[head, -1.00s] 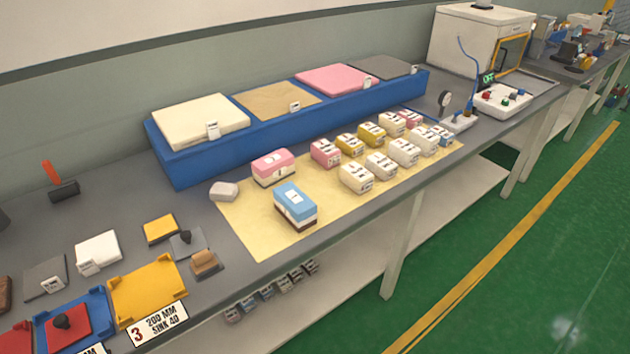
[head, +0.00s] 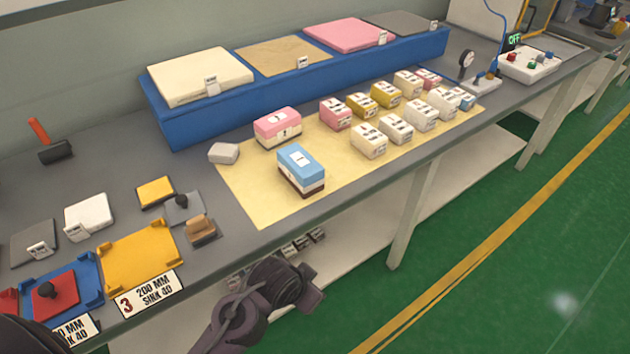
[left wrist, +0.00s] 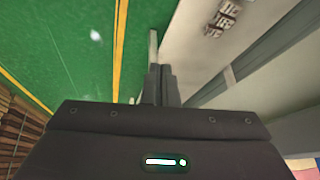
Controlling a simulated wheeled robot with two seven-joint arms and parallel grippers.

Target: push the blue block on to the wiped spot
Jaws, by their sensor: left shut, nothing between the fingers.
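The blue block (head: 301,165), light blue over white with a dark brown base, sits on the pale yellow mat (head: 250,205) near its front left part. I cannot make out a distinct wiped spot on the mat or bench. A dark arm of mine enters low in the head view, in front of the bench edge and apart from the block. In the left wrist view my left gripper (left wrist: 161,70) is shut and empty, with floor and bench edge beyond. The block cannot be made out there. My right gripper is not in view.
A pink block (head: 277,127) stands just behind the blue one, and a pale grey lump (head: 224,153) lies at the mat's left corner. Several small blocks fill the mat's right part. A long blue stand (head: 300,97) runs behind. A yellow tray (head: 140,257) lies front left.

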